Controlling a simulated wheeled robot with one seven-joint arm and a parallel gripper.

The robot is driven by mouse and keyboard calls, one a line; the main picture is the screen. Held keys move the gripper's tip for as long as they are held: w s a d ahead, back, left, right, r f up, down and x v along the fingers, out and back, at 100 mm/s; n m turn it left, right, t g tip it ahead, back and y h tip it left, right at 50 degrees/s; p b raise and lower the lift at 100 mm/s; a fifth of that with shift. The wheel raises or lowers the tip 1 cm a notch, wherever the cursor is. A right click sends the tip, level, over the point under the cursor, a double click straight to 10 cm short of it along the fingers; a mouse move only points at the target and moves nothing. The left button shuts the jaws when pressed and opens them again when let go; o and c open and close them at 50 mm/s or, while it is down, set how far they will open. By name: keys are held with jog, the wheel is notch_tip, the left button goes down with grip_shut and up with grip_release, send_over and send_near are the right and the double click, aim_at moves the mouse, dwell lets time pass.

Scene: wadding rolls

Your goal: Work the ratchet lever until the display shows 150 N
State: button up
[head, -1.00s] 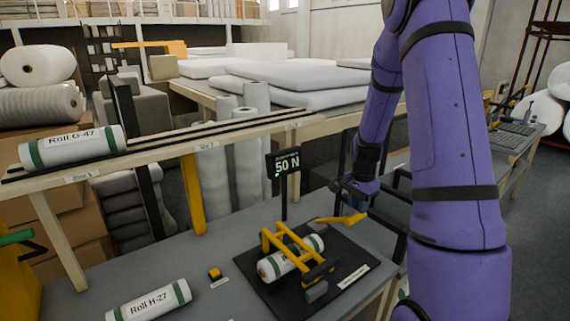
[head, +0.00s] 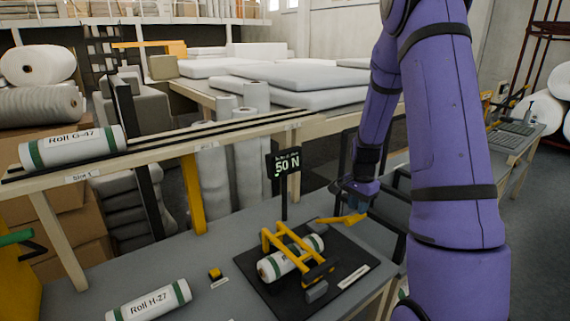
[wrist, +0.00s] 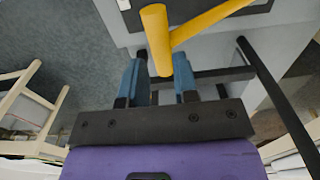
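The yellow ratchet lever (head: 340,220) sticks out to the right of the frame. My gripper (head: 352,200) is at the lever's outer end. The exact contact is partly hidden by the handle.
Roll H-27 (head: 150,303) lies on the grey bench at the front left, with a small yellow and black item (head: 215,274) beside the base plate. Roll G-47 (head: 72,148) lies on the raised rail shelf. Dark frame bars (head: 395,215) stand close to my gripper's right.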

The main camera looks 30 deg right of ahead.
jog(key=shift+f, duration=1.5)
jog(key=s+f, duration=0.3)
jog(key=f, duration=0.4)
jog(key=shift+d, duration=0.2)
jog(key=shift+s, duration=0.1)
jog(key=shift+w+a+r, duration=0.1)
jog(key=shift+w+r, duration=0.45)
jog(key=shift+r, duration=1.25)
jog(key=shift+w+a+r, duration=0.1)
jog(key=shift+w+r, duration=0.4)
jog(key=shift+r, duration=1.25)
jog(key=shift+w+r, duration=0.55)
jog(key=shift+r, duration=1.25)
jog(key=shift+f, duration=0.15)
